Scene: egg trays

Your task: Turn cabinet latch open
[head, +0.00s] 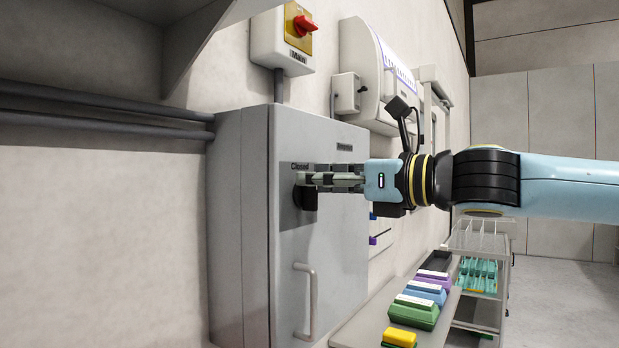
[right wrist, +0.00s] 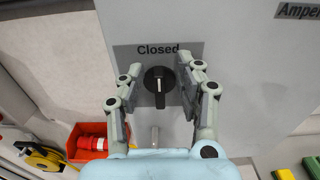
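The grey cabinet (head: 240,230) stands against the wall, its door carrying a black round latch (head: 306,198). In the right wrist view the latch (right wrist: 158,86) has a white mark pointing up to the word "Closed" on a grey plate (right wrist: 190,52). My right gripper (head: 308,180) reaches in from the right at the latch, partly covering it. In the right wrist view its two fingers (right wrist: 163,68) are apart, one on each side of the latch, with visible gaps to the knob. Whether a fingertip touches the door cannot be told. My left gripper is not in view.
A vertical bar handle (head: 311,300) sticks out low on the door. A red-and-yellow switch box (head: 272,42) is above the cabinet. A grey bench (head: 365,325) with coloured egg boxes (head: 415,311) and a wire rack (head: 495,245) stand right. A red bin (right wrist: 88,142) shows in the right wrist view.

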